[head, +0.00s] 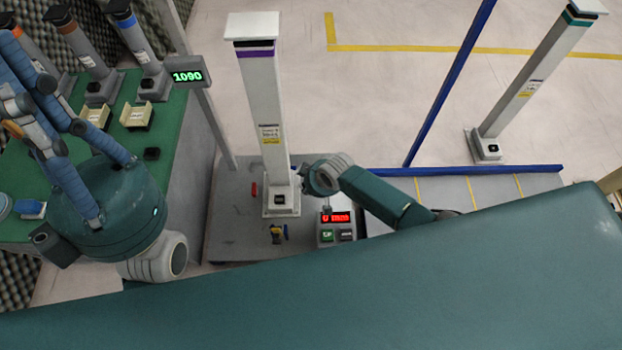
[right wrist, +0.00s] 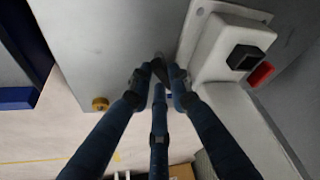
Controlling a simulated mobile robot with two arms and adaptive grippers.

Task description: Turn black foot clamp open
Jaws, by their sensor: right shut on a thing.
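The black foot clamp (right wrist: 161,68) shows as a small dark piece between my right fingertips in the right wrist view. It is beside the white foot (right wrist: 212,50) of a column. My right gripper (right wrist: 160,78) is shut on it, and the fingers hide most of it. In the head view my right gripper (head: 302,176) is at the right side of the white column with a purple band (head: 263,110), low by its foot. The clamp cannot be made out there. My left gripper (head: 60,110) is over the green table; its fingertips are unclear.
A red clamp (head: 254,189) is left of the column's foot. Another white column (head: 525,80) stands right.

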